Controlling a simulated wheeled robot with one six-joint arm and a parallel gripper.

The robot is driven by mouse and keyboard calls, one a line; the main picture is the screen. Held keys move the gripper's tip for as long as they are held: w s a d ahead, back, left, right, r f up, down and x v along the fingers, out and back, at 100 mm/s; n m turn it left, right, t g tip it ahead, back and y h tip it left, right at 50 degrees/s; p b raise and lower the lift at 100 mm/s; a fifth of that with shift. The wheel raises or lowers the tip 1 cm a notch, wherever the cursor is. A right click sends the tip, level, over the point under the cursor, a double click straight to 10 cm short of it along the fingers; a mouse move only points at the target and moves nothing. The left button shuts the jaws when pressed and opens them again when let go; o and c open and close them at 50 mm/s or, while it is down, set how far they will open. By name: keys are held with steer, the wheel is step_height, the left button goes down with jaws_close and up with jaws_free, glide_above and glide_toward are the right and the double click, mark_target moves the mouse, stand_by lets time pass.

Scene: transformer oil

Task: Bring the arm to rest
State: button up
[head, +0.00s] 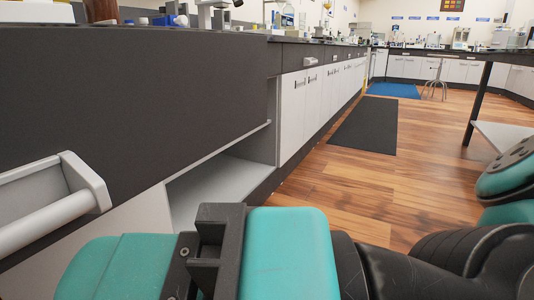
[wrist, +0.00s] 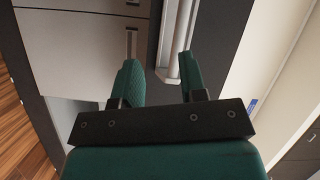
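My gripper (wrist: 159,62) shows in the wrist view with its two dark green fingers apart. Nothing is held between them. A pale bar handle (wrist: 172,45) on a dark panel shows behind the gap, close to the right finger; whether they touch I cannot tell. In the head view, teal and black links of my arm (head: 288,250) lie across the bottom, in front of the lab bench. The fingers cannot be made out there.
A dark bench panel (head: 130,100) fills the left of the head view, with a white bar handle (head: 50,215) sticking out at lower left. An open shelf space (head: 225,185) lies under the bench. The wooden floor (head: 340,195) to the right is clear, with a dark mat (head: 368,125).

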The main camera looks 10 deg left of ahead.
steer(key=w+d+n+h+p, duration=0.1)
steer(key=w+d+h+p, duration=0.3)
steer(key=d, duration=0.4)
steer(key=w+d+n+t+h+p, duration=0.1)
steer(key=w+d+h+p, duration=0.15)
steer(key=d+h, duration=0.4)
steer(key=w+d+n+h+p, duration=0.1)
steer(key=w+d+h+p, duration=0.2)
steer(key=d, duration=0.7)
step_height(320, 180, up, 37)
steer(key=a+p, duration=0.1)
steer(key=p, duration=3.7)
steer(key=shift+s+a+f, duration=0.15)
steer(key=shift+s+f, duration=0.05)
steer(key=shift+s, duration=0.25)
